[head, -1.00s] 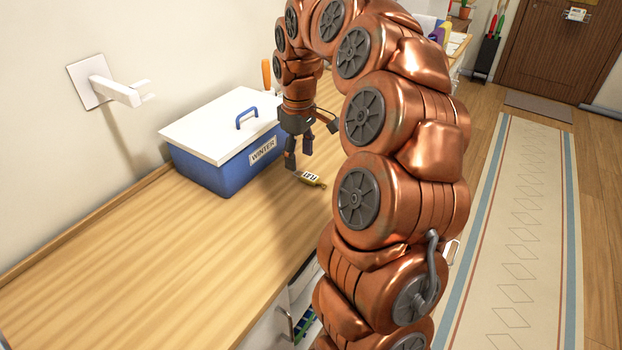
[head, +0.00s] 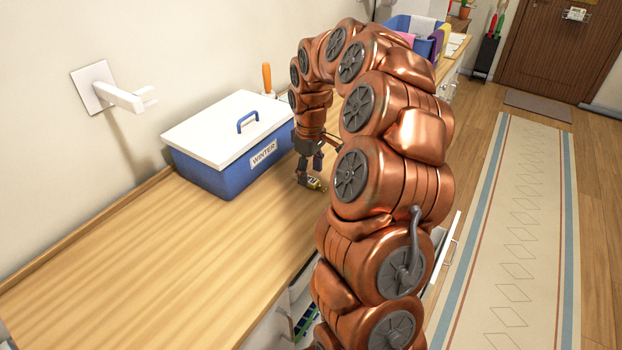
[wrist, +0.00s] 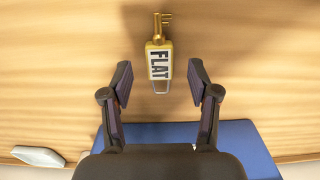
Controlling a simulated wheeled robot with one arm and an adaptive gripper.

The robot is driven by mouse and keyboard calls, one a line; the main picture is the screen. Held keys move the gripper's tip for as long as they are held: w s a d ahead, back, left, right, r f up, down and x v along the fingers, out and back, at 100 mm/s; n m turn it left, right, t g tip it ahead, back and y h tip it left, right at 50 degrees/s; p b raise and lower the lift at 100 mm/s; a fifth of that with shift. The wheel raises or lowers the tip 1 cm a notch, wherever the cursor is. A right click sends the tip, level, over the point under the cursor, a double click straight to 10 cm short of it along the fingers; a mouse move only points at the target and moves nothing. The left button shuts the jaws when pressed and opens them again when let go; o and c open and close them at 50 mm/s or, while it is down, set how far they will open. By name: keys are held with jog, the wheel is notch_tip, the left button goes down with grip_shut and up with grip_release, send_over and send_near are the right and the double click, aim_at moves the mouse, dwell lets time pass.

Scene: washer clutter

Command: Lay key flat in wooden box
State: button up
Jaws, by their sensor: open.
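The key (wrist: 162,27) is brass and lies on the wooden counter with a yellow tag (wrist: 160,62) marked "FLAT" fixed to it. In the head view the tag (head: 314,185) shows beside my fingers, and the key itself is mostly hidden. My gripper (wrist: 160,84) is open, its two fingers on either side of the tag's lower end, with gaps on both sides and nothing held. In the head view my gripper (head: 309,172) is low over the counter, right of the blue box. I cannot make out a wooden box in either view.
A blue box (head: 215,176) with a white lid and a "WINTER" label stands left of my gripper. An orange-handled tool (head: 267,78) stands behind it. A pale object (wrist: 38,156) lies at the wrist view's lower left. The counter's near left (head: 130,270) is clear.

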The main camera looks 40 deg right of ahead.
jog(key=shift+f, duration=0.95)
jog(key=shift+c, duration=0.4)
grip_shut()
jog(key=shift+r, duration=0.15)
